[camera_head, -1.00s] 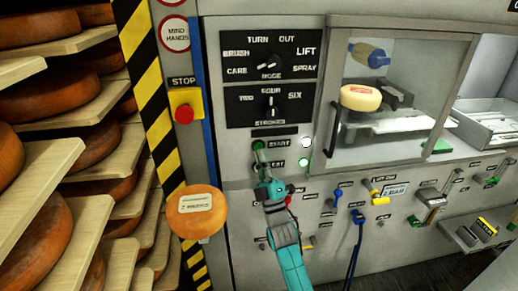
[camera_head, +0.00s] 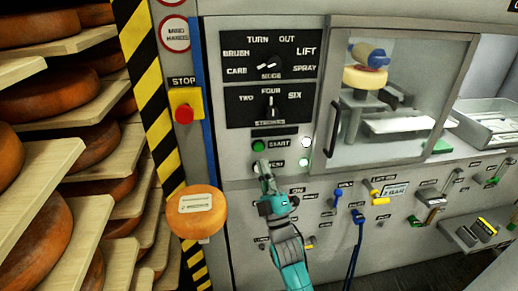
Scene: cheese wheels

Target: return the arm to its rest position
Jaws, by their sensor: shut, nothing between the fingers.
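My gripper (camera_head: 262,165) is at the end of my teal and grey arm, in front of the machine's control panel (camera_head: 228,160). It is shut and empty, a little below the green START button (camera_head: 258,145), and it covers part of the row beneath that button. The START button is now fully in sight. I cannot tell whether the fingertips touch the panel.
A cheese wheel (camera_head: 201,212) with a white label stands left of my arm. Shelves (camera_head: 70,160) of cheese wheels fill the left side. Behind the machine's window, another wheel (camera_head: 366,79) sits raised under a blue-ended roller (camera_head: 370,53). Levers and a blue hose (camera_head: 355,245) are at right.

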